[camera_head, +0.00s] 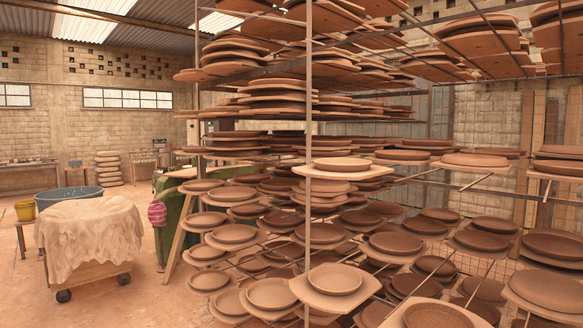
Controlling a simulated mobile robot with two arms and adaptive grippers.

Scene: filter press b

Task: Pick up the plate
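Many round clay-brown plates fill a tall metal rack (308,150) across the middle and right of the head view. A plate (335,279) on a square board (312,293) is at the near lower middle. Another plate (343,164) sits on a board at mid height beside the front post. A further plate (436,316) lies on a board at the bottom edge. I cannot tell which plate the task means. Neither of my grippers is in view.
A wheeled cart (88,270) under a pale cloth (90,236) stands at the left, with a blue tub (68,199) and a yellow bucket (25,209) behind it. A thin upright post and projecting rack rods stand among the plates. Floor between cart and rack is clear.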

